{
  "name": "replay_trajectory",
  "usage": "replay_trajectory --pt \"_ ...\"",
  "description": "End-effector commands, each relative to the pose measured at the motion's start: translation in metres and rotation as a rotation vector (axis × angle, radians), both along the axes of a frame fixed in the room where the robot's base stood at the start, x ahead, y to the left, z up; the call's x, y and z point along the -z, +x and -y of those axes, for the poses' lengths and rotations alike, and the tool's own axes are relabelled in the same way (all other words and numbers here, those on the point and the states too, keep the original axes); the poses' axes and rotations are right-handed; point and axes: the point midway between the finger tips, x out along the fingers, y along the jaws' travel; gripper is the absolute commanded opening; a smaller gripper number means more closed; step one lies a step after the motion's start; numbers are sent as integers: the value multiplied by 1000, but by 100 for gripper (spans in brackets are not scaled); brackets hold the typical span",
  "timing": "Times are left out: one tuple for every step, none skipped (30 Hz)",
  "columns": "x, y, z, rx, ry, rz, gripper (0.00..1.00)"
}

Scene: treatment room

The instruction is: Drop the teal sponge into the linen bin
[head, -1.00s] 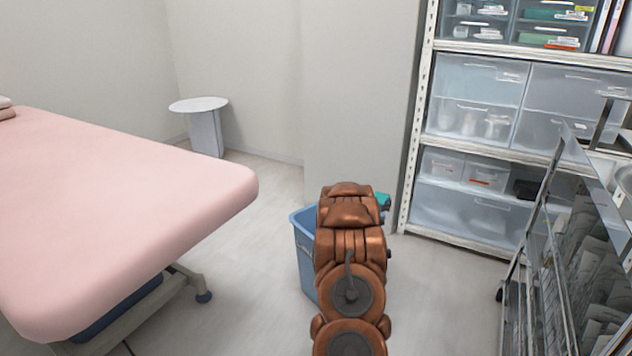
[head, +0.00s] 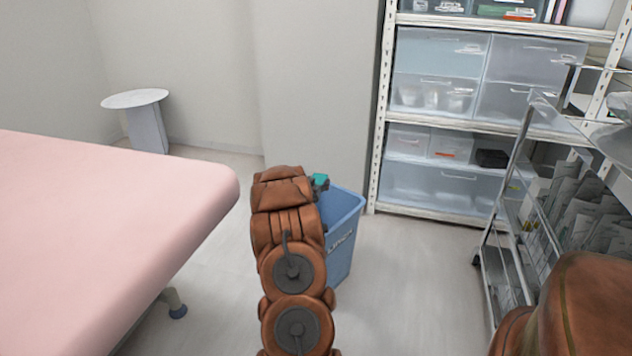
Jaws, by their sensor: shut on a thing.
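The teal sponge (head: 320,180) shows as a small patch just right of my arm's far end, over the bin's far left rim in the picture. My gripper (head: 322,188) is mostly hidden behind my arm; a small dark part shows against the sponge, and it is shut on it. The sponge's height above the bin is hard to judge.
A pink treatment bed (head: 100,235) fills the left side. A small round white table (head: 135,99) stands by the back wall. A shelf unit with clear drawers (head: 450,185) is behind the bin. A metal trolley (head: 515,250) stands at right. Floor right of the bin is clear.

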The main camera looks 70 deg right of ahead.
Motion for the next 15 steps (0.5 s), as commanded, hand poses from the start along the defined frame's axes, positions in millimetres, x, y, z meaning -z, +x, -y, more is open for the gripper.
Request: replay_trajectory --pt "10 -1 0 1 0 -1 27" --pt "13 -1 0 1 0 -1 27" --pt "18 0 0 0 0 -1 27" --pt "21 0 0 0 0 -1 27" --pt "23 0 0 0 0 -1 27" --pt "26 0 0 0 0 0 27" --pt "28 0 0 0 0 0 27" --pt "30 0 0 0 0 0 27" --pt "32 0 0 0 0 1 27" --pt "33 0 0 0 -1 1 27" --pt "33 0 0 0 -1 1 27" --pt "34 0 0 -1 -1 1 27" --pt "34 1 0 -1 -1 1 27" --pt "34 1 0 -1 -1 1 27" --pt "33 1 0 -1 -1 1 27"
